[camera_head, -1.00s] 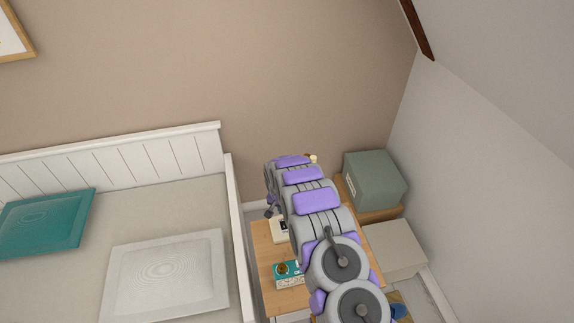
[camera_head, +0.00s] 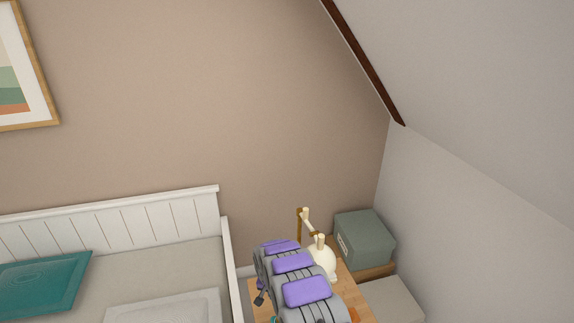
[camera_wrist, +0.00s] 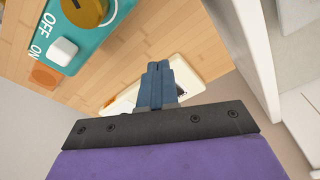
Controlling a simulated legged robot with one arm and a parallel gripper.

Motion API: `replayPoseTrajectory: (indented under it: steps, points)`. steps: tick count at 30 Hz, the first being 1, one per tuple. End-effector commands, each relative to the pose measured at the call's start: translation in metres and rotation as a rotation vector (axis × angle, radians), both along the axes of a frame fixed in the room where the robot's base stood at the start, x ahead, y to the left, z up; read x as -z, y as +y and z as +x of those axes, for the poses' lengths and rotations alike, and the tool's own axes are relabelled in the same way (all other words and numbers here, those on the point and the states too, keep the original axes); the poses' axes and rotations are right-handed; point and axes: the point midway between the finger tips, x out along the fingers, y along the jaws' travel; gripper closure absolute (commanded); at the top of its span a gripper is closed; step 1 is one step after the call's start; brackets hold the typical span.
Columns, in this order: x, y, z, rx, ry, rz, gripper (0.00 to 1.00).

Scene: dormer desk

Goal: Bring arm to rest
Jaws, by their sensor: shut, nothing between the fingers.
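My arm reaches over the wooden desk (camera_head: 360,300) in the head view. My gripper (camera_wrist: 159,68) shows in the wrist view with its two blue fingers together and nothing between them. It is above the desk, with a pale flat item (camera_wrist: 180,70) behind the fingertips. A teal box (camera_wrist: 75,35) with a dark yellow knob and a white ON/OFF switch (camera_wrist: 63,50) lies to the upper left of the fingers, apart from them. In the head view my arm hides most of the desk top.
A cream lamp (camera_head: 323,262) stands on the desk right beside my arm. A grey-green box (camera_head: 364,238) and a pale box (camera_head: 392,302) are to the right. A white bed (camera_head: 228,250) with a teal cushion (camera_head: 40,283) is on the left. A sloped ceiling closes the right.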

Motion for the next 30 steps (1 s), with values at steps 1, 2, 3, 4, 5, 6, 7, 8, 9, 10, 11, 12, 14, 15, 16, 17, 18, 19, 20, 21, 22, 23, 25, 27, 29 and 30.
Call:
replayPoseTrajectory:
  steps: [1, 2, 3, 4, 5, 6, 7, 8, 9, 10, 11, 12, 14, 15, 16, 17, 18, 19, 20, 21, 22, 23, 25, 27, 29, 30]
  points:
    - [0.000, 0.000, 0.000, 0.000, 0.000, 0.000, 1.00]
    - [-0.003, -0.001, 0.000, 0.000, 0.000, 0.000, 1.00]
    - [-0.007, -0.001, 0.000, -0.001, 0.001, -0.001, 1.00]
    - [-0.010, -0.002, 0.000, -0.002, 0.002, -0.001, 1.00]
    - [-0.013, -0.002, 0.000, -0.003, 0.003, -0.001, 1.00]
    - [-0.016, -0.004, -0.001, -0.004, 0.005, -0.001, 1.00]
    - [-0.019, -0.005, -0.001, -0.004, 0.008, -0.002, 1.00]
    - [-0.022, -0.006, -0.002, -0.005, 0.010, -0.003, 1.00]
    - [-0.026, -0.007, -0.003, -0.007, 0.012, -0.003, 1.00]
    - [-0.030, -0.008, -0.004, -0.008, 0.013, -0.003, 1.00]
    - [-0.034, -0.009, -0.005, -0.009, 0.014, -0.003, 1.00]
    - [-0.041, -0.011, -0.006, -0.011, 0.014, -0.003, 1.00]
    - [-0.051, -0.013, -0.007, -0.013, 0.017, -0.003, 1.00]
    - [-0.056, -0.015, -0.009, -0.015, 0.021, -0.003, 1.00]
    - [-0.061, -0.017, -0.010, -0.017, 0.025, -0.004, 1.00]
    - [-0.065, -0.019, -0.012, -0.019, 0.029, -0.005, 1.00]
    - [-0.073, -0.022, -0.014, -0.021, 0.033, -0.005, 1.00]
    - [-0.079, -0.024, -0.016, -0.022, 0.035, -0.005, 1.00]
    - [-0.086, -0.026, -0.018, -0.024, 0.038, -0.005, 1.00]
    - [-0.096, -0.030, -0.021, -0.027, 0.042, -0.005, 1.00]
    - [-0.103, -0.032, -0.023, -0.030, 0.045, -0.005, 1.00]
    - [-0.113, -0.035, -0.026, -0.033, 0.047, -0.005, 1.00]
    - [-0.135, -0.044, -0.036, -0.042, 0.058, -0.006, 1.00]
    - [-0.159, -0.053, -0.046, -0.049, 0.065, -0.006, 1.00]
    - [-0.178, -0.061, -0.057, -0.058, 0.079, -0.008, 1.00]
    - [-0.190, -0.066, -0.065, -0.063, 0.087, -0.009, 1.00]
